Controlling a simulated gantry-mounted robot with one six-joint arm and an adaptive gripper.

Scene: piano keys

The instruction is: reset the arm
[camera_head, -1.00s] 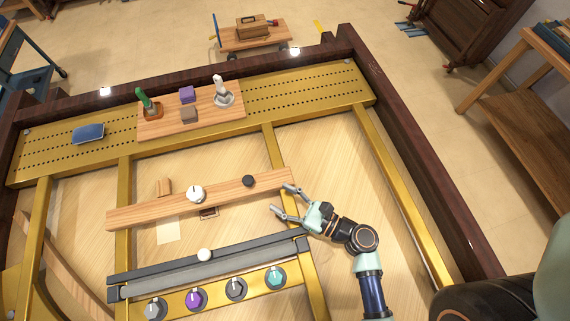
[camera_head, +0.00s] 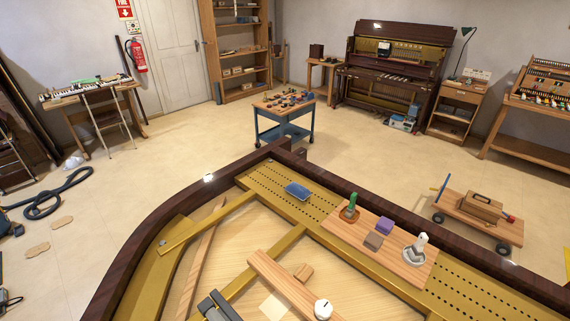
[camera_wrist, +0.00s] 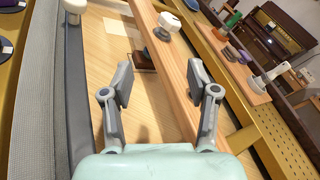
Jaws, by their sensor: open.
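My gripper (camera_wrist: 160,88) shows in the wrist view with its two grey fingers spread wide and nothing between them. It hangs over the piano's inside, between a dark rail with a white knob (camera_wrist: 75,8) on the left and a long wooden bar (camera_wrist: 172,62) on the right. The right finger overlaps the bar in the picture; I cannot tell whether they touch. A small dark brown block (camera_wrist: 144,61) lies beyond the fingertips.
The wooden bar (camera_head: 268,267) carries a white knob (camera_head: 323,308). A wooden board (camera_head: 400,262) with a green-handled tool (camera_head: 351,206), a purple block (camera_head: 385,225) and a white-handled tool (camera_head: 416,247) sits on the gold plate. A dark rim (camera_head: 120,268) borders the frame.

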